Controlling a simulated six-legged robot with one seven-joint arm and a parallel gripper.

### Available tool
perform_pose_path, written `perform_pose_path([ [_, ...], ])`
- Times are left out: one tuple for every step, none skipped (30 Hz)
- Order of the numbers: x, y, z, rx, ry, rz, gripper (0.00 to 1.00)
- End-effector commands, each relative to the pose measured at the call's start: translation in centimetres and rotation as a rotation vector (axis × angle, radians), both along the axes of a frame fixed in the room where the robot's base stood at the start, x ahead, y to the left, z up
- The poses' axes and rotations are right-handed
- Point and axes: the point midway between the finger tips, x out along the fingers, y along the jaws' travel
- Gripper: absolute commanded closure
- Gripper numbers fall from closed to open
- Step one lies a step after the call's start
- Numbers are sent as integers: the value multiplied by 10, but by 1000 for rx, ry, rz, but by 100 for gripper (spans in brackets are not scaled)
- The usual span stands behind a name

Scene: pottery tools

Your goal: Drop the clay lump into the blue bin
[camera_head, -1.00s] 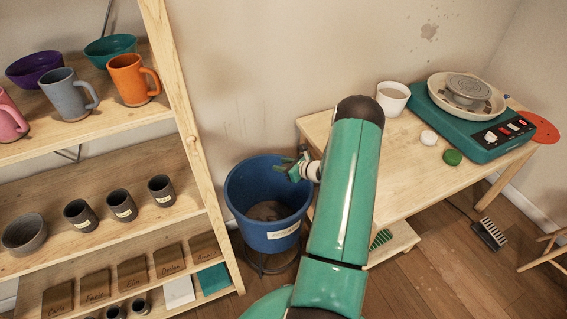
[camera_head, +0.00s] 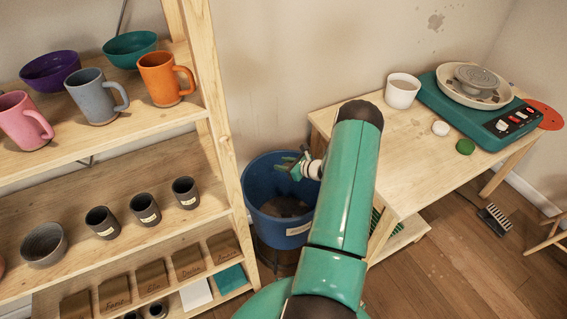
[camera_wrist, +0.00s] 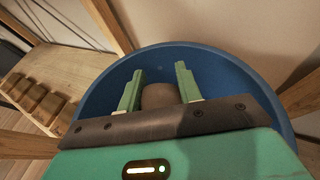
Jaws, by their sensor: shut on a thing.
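The blue bin (camera_head: 264,226) stands on a low stand between the shelf and the table, with a pale label on its front and grey-brown material inside. My gripper (camera_head: 288,165) is over the bin's opening, near its back right rim. In the wrist view, my gripper (camera_wrist: 159,82) is shut on the clay lump (camera_wrist: 160,95), a grey-brown rounded piece between the two green fingers. The bin's blue wall (camera_wrist: 232,72) surrounds the fingers there. I cannot make out the lump in the head view.
A wooden shelf (camera_head: 215,125) with mugs, bowls and small cups stands close to the bin's left. A wooden table (camera_head: 415,155) on the right carries a white cup (camera_head: 402,91) and a green pottery wheel (camera_head: 478,122).

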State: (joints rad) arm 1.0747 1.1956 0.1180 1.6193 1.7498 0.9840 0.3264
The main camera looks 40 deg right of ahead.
Motion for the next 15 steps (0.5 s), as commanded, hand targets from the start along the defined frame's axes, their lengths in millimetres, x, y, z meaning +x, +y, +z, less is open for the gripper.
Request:
perform_pose_path([
  [-1, -1, -2, 1, 0, 0, 88],
  [-1, -1, -4, 0, 0, 1, 88],
  [-1, -1, -6, 0, 0, 1, 88],
  [-1, -1, -9, 0, 0, 1, 88],
  [-2, -1, -12, 1, 1, 1, 88],
  [-2, -2, -17, 2, 1, 1, 88],
  [-2, -2, -20, 1, 1, 1, 88],
  [-2, -2, -24, 1, 1, 1, 88],
  [-3, -2, -30, 1, 2, 1, 88],
  [-3, -2, -33, 1, 2, 1, 88],
  [-2, -2, -37, 1, 2, 1, 88],
  [-2, -2, -41, 0, 1, 1, 88],
  [-2, -2, -44, 0, 1, 1, 88],
  [-2, -2, -47, 0, 1, 1, 88],
  [-1, -2, -51, 0, 1, 1, 88],
])
